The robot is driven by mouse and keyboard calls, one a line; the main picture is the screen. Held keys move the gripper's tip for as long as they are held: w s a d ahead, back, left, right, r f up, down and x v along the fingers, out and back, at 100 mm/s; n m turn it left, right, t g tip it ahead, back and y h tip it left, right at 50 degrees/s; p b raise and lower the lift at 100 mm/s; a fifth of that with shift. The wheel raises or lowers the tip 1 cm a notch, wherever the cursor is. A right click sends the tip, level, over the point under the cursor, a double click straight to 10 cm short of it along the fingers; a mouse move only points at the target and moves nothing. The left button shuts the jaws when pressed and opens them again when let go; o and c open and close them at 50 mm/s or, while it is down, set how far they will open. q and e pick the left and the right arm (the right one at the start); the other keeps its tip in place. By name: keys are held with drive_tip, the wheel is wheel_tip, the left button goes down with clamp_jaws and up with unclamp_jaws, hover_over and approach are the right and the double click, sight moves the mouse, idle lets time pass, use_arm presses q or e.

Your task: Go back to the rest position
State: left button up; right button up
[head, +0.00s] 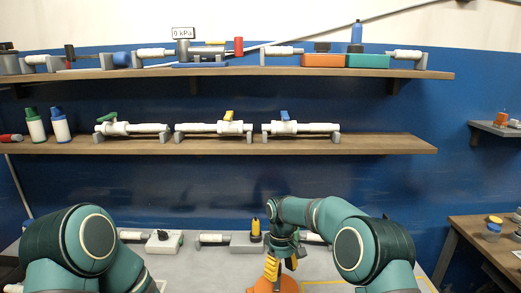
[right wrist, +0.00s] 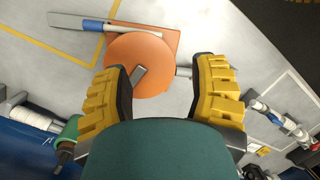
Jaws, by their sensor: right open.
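My right gripper (head: 281,266) reaches down over the grey worktop in the head view, its yellow-padded fingers apart. In the right wrist view the two fingers (right wrist: 160,70) are spread wide with nothing held between them. Beyond them is a round orange part (right wrist: 137,52) with a small grey bar on it, beside a flat orange plate. The orange part (head: 262,286) also shows under the gripper in the head view, partly hidden. My left arm is bent at the lower left; its gripper is outside the picture.
The lower shelf (head: 380,145) holds several valved pipe pieces and two white bottles. The upper shelf (head: 240,72) holds more fittings and coloured blocks. More pipe pieces (head: 214,239) stand along the worktop's back. A wooden side table (head: 478,235) is at the right.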

drive_tip(key=s+f+m+t+y, duration=0.1)
drive_tip(key=s+f+m+y, duration=0.25)
drive_tip(key=s+f, duration=0.75)
drive_tip(key=s+d+f+m+t, duration=0.2)
drive_tip(key=s+f+m, duration=0.1)
drive_tip(key=s, duration=0.5)
drive_tip(key=s+d+f+m+t, duration=0.2)
drive_tip(key=s+d+m, duration=0.15)
drive_tip(key=s, duration=0.55)
use_arm(q)
drive_tip(key=s+a+f+n+b, duration=0.1)
drive_tip(key=s+f+n+b, duration=0.2)
drive_tip(key=f+n+b, duration=0.2)
wheel_tip(320, 180, down, 2)
drive_tip(key=shift+s+a+f+t+b, duration=0.15)
drive_tip(key=shift+s+a+t+b, duration=0.15)
drive_tip(key=shift+s+a+t, duration=0.1)
use_arm(e)
drive_tip(key=s+x, duration=0.1)
drive_tip(key=x, duration=0.5)
drive_tip(key=shift+f+g+y, duration=0.3)
drive_tip(key=shift+f+y, duration=0.05)
